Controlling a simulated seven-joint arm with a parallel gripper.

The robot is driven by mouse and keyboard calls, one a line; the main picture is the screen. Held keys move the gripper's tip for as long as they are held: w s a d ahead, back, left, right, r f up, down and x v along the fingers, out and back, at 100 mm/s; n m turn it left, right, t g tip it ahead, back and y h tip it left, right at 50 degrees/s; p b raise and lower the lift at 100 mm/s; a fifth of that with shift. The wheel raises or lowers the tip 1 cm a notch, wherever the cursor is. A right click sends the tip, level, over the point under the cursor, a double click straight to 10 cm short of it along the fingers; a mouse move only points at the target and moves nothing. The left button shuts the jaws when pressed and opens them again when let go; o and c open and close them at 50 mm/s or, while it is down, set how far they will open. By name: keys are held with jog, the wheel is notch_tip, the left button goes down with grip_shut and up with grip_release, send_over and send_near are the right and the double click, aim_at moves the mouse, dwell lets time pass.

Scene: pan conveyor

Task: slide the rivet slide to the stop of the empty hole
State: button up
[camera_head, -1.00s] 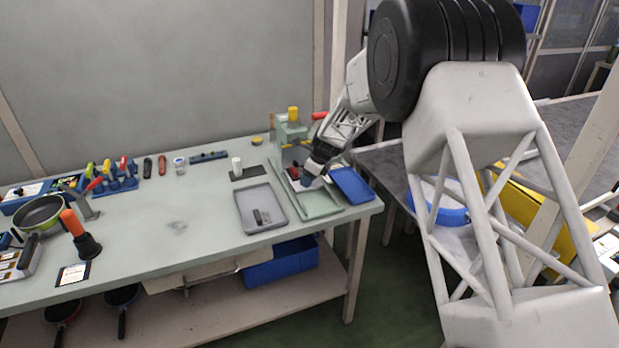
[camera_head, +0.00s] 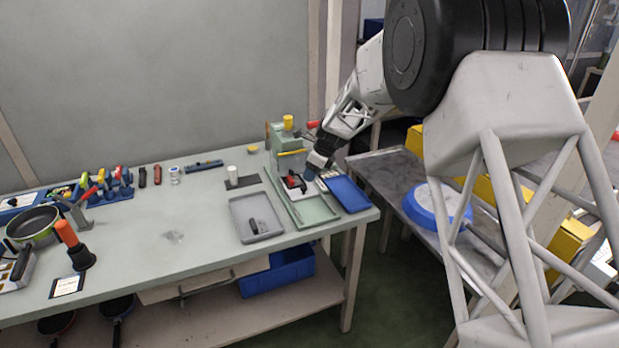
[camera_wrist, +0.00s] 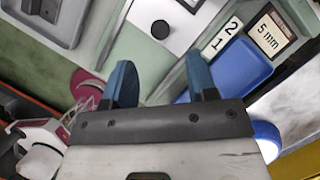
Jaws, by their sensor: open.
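My gripper (camera_head: 311,174) hangs over the green fixture (camera_head: 318,216) at the right end of the table. In the wrist view its two blue fingers (camera_wrist: 161,82) stand apart with nothing between them. Ahead of them is a white plate (camera_wrist: 183,28) with a dark round spot (camera_wrist: 160,29); I cannot tell whether the spot is a hole or a knob. Labels "1" and "2" (camera_wrist: 226,36) and a "5 mm" card (camera_wrist: 270,34) lie beside it. In the head view a red and black part (camera_head: 294,182) shows left of my gripper. I cannot clearly pick out the rivet slide or its stops.
A press with a yellow knob (camera_head: 288,121) and red handle (camera_head: 312,124) stands behind the fixture. A blue tray (camera_head: 347,194) lies to the right, a grey tray (camera_head: 238,232) to the left. The middle of the table is clear.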

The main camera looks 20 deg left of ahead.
aim_at(304, 187)
jog(key=shift+d+r, duration=0.15)
jog(key=shift+r, duration=0.15)
jog(key=s+a+n+t+h, duration=0.1)
jog(key=n, duration=0.5)
jog(key=s+a+n+t+h, duration=0.1)
jog(key=n+t+h, duration=0.1)
jog(key=n, duration=0.4)
jog(key=s+a+n+t+h, duration=0.1)
jog(key=n, duration=0.5)
jog(key=shift+s+a+t, duration=0.2)
jog(key=shift+a+t, duration=0.1)
jog(key=shift+f, duration=0.15)
jog(key=shift+x, duration=3.75)
jog(key=shift+d, duration=0.15)
